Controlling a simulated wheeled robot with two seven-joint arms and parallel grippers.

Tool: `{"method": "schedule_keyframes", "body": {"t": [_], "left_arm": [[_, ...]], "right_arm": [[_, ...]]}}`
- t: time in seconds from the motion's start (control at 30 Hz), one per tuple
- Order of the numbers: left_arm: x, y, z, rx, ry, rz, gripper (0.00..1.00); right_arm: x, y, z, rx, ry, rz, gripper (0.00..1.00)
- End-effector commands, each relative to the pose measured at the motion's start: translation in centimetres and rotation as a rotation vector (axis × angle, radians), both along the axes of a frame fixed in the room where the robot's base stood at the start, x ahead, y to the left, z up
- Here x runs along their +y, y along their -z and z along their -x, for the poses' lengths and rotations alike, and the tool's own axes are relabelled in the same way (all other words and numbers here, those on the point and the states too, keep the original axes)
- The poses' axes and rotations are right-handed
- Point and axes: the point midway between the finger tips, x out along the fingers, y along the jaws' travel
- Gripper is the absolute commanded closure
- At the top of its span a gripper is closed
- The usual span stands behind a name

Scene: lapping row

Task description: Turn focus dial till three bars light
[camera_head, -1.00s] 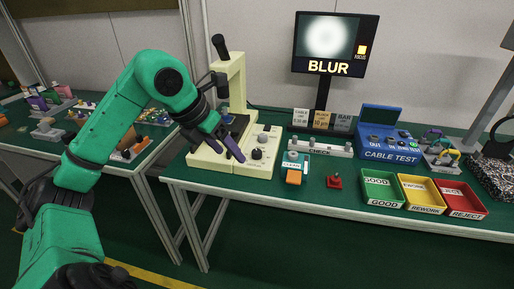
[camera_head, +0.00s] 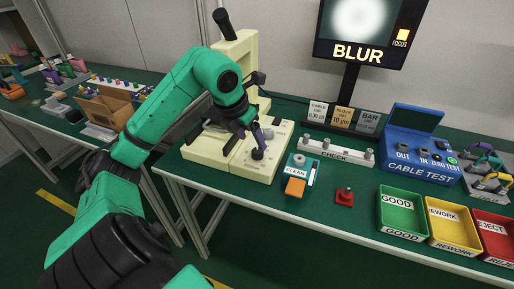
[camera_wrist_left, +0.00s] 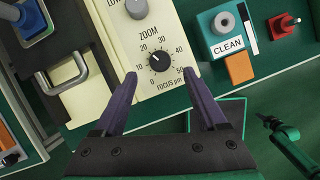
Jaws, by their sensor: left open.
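The focus dial (camera_wrist_left: 160,61) is a small black knob with a white pointer line on the cream microscope base, inside a printed scale from 0 to 50. The pointer leans to the upper left. In the head view the dial (camera_head: 257,153) shows just below my left gripper (camera_head: 249,137). My left gripper (camera_wrist_left: 160,74) is open, with its purple fingers spread to either side of the dial's near edge; contact cannot be told. The monitor (camera_head: 359,33) shows a blurred white disc, the word BLUR and one amber block above FOCUS. My right gripper is not in view.
A grey zoom knob (camera_wrist_left: 136,8) sits just beyond the dial. The CLEAN unit (camera_head: 299,166), an orange block (camera_head: 294,187) and a red button box (camera_head: 344,197) stand to the right. The CHECK bar (camera_head: 335,151) is behind them. The green bin (camera_head: 402,212) is farther right.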

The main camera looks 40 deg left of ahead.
Motion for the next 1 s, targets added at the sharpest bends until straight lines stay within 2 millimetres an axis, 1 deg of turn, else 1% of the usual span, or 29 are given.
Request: {"method": "schedule_keyframes", "body": {"t": [0.03,0.1,0.23,0.33,0.57,0.6,0.67,0.7,0.73,0.77,1.0], "left_arm": [[-0.1,1.2,-0.4,0.004,-0.001,0.006,0.26],[0.0,2.7,-1.1,0.003,0.0,0.003,0.26],[0.0,4.6,-1.9,0.001,0.0,0.002,0.26],[0.0,5.3,-2.2,0.0,0.0,0.001,0.26],[0.1,5.4,-2.3,0.0,0.0,0.0,0.26],[0.1,5.4,-2.2,0.0,0.0,0.0,0.41],[0.1,5.4,-2.2,0.0,0.0,0.0,0.64],[0.1,5.4,-2.2,0.0,0.0,0.0,0.8],[0.1,5.4,-2.3,0.0,0.0,0.0,0.91],[0.1,5.4,-2.2,-0.001,0.0,0.0,1.0],[0.1,5.4,-2.2,-0.001,0.009,-0.001,1.0]], "right_arm": [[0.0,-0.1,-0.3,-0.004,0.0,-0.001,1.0],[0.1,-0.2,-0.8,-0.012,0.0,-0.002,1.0],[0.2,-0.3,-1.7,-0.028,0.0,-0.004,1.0],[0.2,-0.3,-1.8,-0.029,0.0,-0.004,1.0],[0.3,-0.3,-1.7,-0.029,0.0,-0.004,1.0],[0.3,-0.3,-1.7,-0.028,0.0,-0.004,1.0],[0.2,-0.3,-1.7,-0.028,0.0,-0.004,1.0],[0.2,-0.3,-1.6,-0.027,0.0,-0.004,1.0],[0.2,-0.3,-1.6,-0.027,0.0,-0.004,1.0],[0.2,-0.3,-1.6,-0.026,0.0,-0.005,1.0],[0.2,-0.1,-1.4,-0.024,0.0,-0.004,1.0]]}}
